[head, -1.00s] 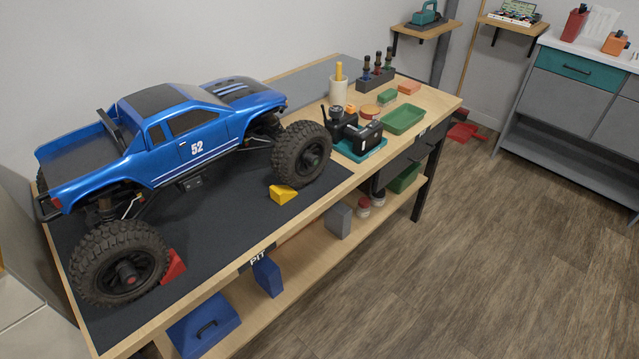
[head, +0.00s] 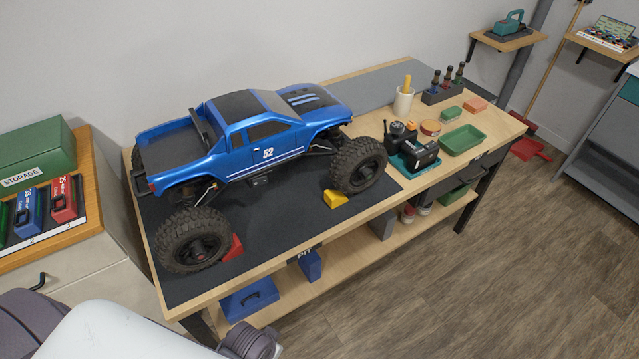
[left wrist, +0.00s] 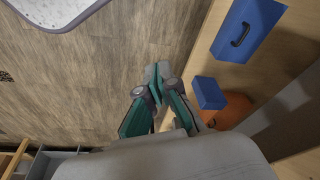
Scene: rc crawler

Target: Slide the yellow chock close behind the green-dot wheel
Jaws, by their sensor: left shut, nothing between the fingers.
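The yellow chock (head: 335,200) lies on the dark mat (head: 290,215), beside the lower left of the blue truck's front wheel (head: 358,166). I cannot tell whether they touch. A red chock (head: 234,247) lies at the right of the rear wheel (head: 193,240). I cannot make out a green dot on either wheel. The blue truck (head: 245,135) stands on the bench. My left gripper (left wrist: 155,80) is shut and empty in the left wrist view, above the floor beside the lower shelf and away from the chock. My right gripper is not in view.
The workbench's wooden front edge (head: 300,255) is clear. A radio in a teal tray (head: 413,157) and a green tray (head: 462,139) sit to the right. Blue boxes (head: 248,299) stand on the lower shelf. A storage counter (head: 85,270) is at the left.

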